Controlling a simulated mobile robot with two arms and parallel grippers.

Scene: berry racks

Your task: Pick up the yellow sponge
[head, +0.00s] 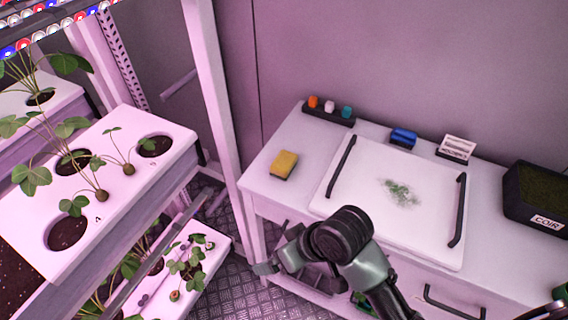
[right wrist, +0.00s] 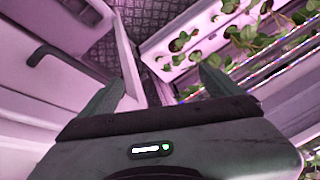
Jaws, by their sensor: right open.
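The yellow sponge (head: 284,163) lies flat on the left part of the white bench top, left of a white board with black handles. It has a darker underside. My right gripper (head: 274,250) is in front of the bench's front left side, nearer to me than the sponge and clear of it. In the right wrist view its two fingers (right wrist: 163,88) are spread with nothing between them, over the metal floor. The sponge does not show in that view. My left gripper is not in view.
The white board (head: 345,205) bears a green smear. Behind it are a dark holder with small coloured items (head: 328,113), a blue item (head: 403,138) and a label card (head: 456,148). A black COIR tub (head: 540,195) stands right. Plant racks (head: 120,225) and a post (head: 215,80) stand left.

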